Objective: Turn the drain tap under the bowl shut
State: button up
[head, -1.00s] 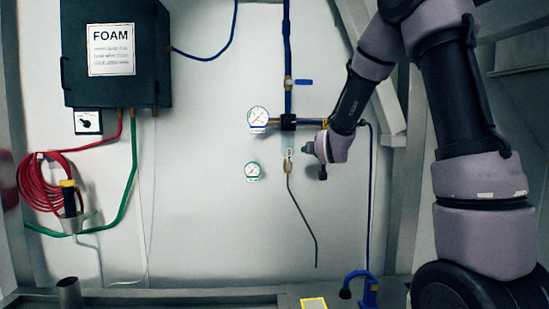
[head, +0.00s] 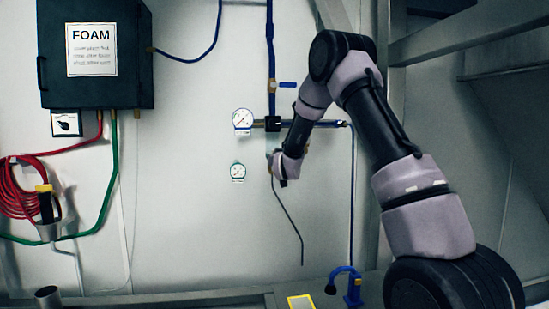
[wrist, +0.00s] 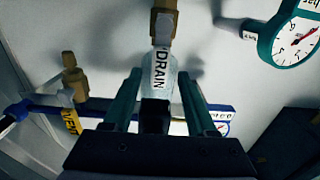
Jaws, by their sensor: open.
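In the wrist view, the brass drain tap (wrist: 163,24) shows at the top centre, with a white DRAIN tag (wrist: 158,68) beside it. A pale, see-through bowl (wrist: 172,88) lies behind the tag, between my finger outlines. My gripper (wrist: 160,76) is open, its two green fingers apart on either side of the bowl in the picture. I cannot tell whether they touch anything. In the head view, my gripper (head: 273,158) is at the bowl's place below the blue pipe and largely hides bowl and tap. A dark bent drain tube (head: 288,217) hangs below.
A teal-rimmed gauge (wrist: 294,34) is at the right of the wrist view; a brass fitting with a yellow VENT tag (wrist: 70,121) is at the left. A white gauge (head: 242,120) and the blue pipe (head: 325,124) are close to my wrist.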

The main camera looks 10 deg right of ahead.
jog(key=shift+w, duration=0.5)
jog(key=shift+c, duration=0.3)
grip_shut()
dwell(0.9)
